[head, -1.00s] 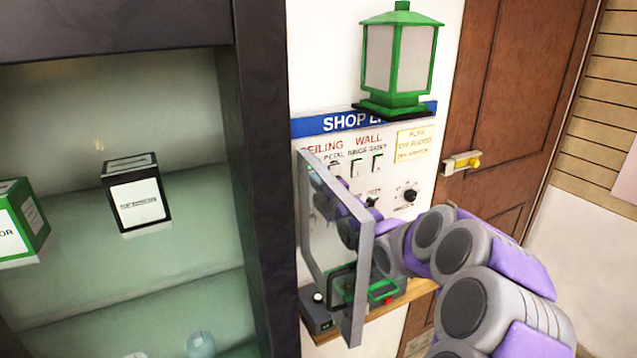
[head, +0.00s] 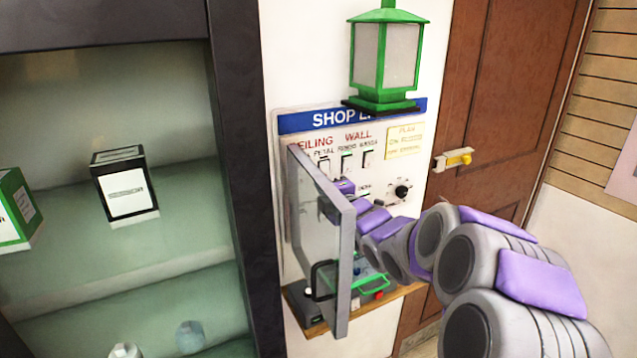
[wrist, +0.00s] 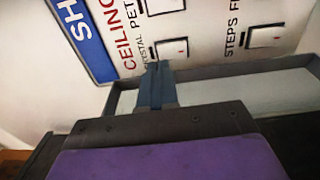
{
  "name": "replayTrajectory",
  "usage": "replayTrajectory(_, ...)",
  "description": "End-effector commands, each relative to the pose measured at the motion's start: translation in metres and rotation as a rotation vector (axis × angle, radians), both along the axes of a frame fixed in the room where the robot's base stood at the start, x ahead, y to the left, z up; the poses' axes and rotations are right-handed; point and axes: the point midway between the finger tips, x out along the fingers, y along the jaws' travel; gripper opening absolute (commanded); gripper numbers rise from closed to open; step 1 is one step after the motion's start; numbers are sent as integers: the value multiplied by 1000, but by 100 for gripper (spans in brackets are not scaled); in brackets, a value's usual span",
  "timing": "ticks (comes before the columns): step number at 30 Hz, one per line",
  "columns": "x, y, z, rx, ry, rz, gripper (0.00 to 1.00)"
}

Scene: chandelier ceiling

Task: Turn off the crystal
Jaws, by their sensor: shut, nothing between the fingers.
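The light panel (head: 309,119) is on the white wall, with CEILING and WALL switch labels. In the wrist view, the crystal switch (wrist: 172,50) is a white rocker beside its small label. The petal switch (wrist: 163,7) sits above it. My gripper (wrist: 157,66) is shut and empty, its fingertips by the crystal label and just short of that rocker's lower-left corner. I cannot tell whether they touch the panel. In the head view, my forearm reaches behind the open clear cover (head: 345,270), which hides the crystal switch and my fingertips.
The grey-framed cover stands out from the panel beside my arm. A green lantern (head: 385,60) is above the panel. A wooden shelf (head: 400,297) with small devices is below. A dark cabinet (head: 235,180) is at left, a brown door (head: 500,110) at right.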

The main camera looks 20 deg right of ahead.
Motion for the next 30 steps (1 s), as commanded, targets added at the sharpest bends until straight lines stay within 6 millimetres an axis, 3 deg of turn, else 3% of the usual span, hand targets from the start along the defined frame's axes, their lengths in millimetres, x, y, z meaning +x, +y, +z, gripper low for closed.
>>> replayTrajectory(6,-40,-1,8,-3,-2,-3,0)
replayTrajectory(12,-59,-5,8,0,0,-3,0)
replayTrajectory(30,-66,-3,9,1,0,-1,0)
